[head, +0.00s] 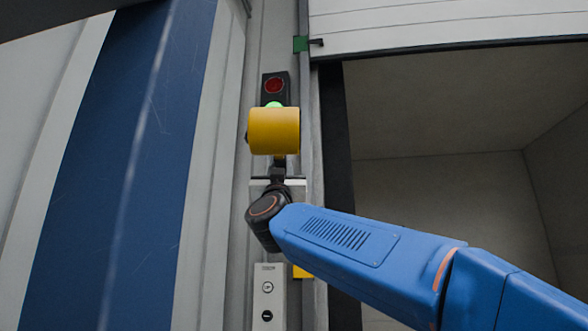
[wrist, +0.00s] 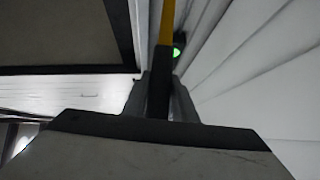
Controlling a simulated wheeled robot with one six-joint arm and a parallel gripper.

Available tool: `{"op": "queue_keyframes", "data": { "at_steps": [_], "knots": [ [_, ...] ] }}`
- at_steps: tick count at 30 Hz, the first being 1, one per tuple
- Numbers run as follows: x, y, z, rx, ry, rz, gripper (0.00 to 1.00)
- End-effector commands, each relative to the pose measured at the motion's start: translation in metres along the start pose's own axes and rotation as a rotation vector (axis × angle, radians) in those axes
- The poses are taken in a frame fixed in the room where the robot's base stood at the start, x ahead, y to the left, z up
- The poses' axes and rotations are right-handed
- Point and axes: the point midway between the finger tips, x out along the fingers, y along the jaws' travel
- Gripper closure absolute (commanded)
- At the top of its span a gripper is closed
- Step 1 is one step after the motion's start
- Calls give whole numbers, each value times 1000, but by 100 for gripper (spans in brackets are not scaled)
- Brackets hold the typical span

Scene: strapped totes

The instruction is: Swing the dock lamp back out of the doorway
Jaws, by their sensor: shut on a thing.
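The dock lamp's yellow drum-shaped head (head: 274,131) shows in the head view, in front of the wall strip left of the doorway (head: 440,110). A short dark piece hangs below it, where my gripper (head: 278,178) is. In the wrist view a dark grip (wrist: 158,85) stands between the two fingers of my gripper (wrist: 159,100), which is shut on it. A yellow part of the lamp (wrist: 167,22) runs on beyond the grip. The lamp's mounting and the rest of its arm are hidden in the head view.
A signal light (head: 274,88), red lens above a green glow, is partly behind the lamp head. A button box (head: 268,297) is lower on the wall. The white door panel (head: 440,25) hangs raised above the empty doorway. A blue panel (head: 125,150) stands left.

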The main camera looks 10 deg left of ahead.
Motion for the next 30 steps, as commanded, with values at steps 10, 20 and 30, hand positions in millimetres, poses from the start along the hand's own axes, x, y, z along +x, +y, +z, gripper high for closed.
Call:
{"op": "queue_keyframes", "data": {
  "at_steps": [10,20,30],
  "knots": [
    [2,-36,2,-85,0,85,100],
    [3,-47,2,-120,2,119,100],
    [3,-49,3,-124,2,118,100]
  ]
}}
